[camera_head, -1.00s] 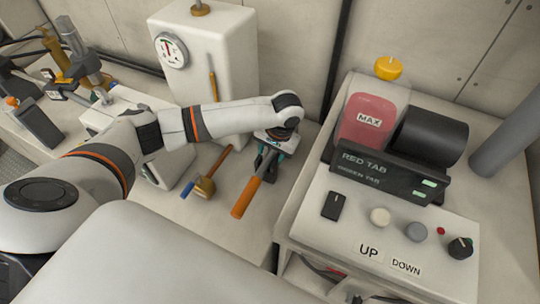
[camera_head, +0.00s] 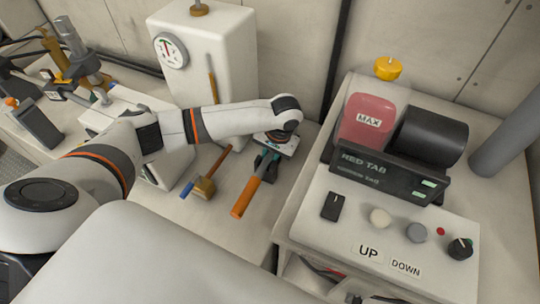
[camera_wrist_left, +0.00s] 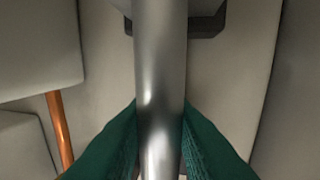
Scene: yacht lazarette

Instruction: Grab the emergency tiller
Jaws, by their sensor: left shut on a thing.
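The emergency tiller (camera_head: 247,196) shows an orange grip in the head view, lying on the pale bench with its far end under my left gripper. In the left wrist view its bare metal bar (camera_wrist_left: 160,80) runs up the middle of the picture. My left gripper (camera_head: 267,162) points down over the bar. Its green fingers (camera_wrist_left: 160,140) press on both sides of the metal, so it is shut on the tiller. A dark block (camera_wrist_left: 205,22) sits behind the bar near the top of the wrist view. My right gripper does not show.
A hammer-like tool with a brass head (camera_head: 204,187) lies just left of the tiller. The white tank with a gauge (camera_head: 205,55) stands behind. The control box with UP and DOWN labels (camera_head: 375,225) rises close on the right.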

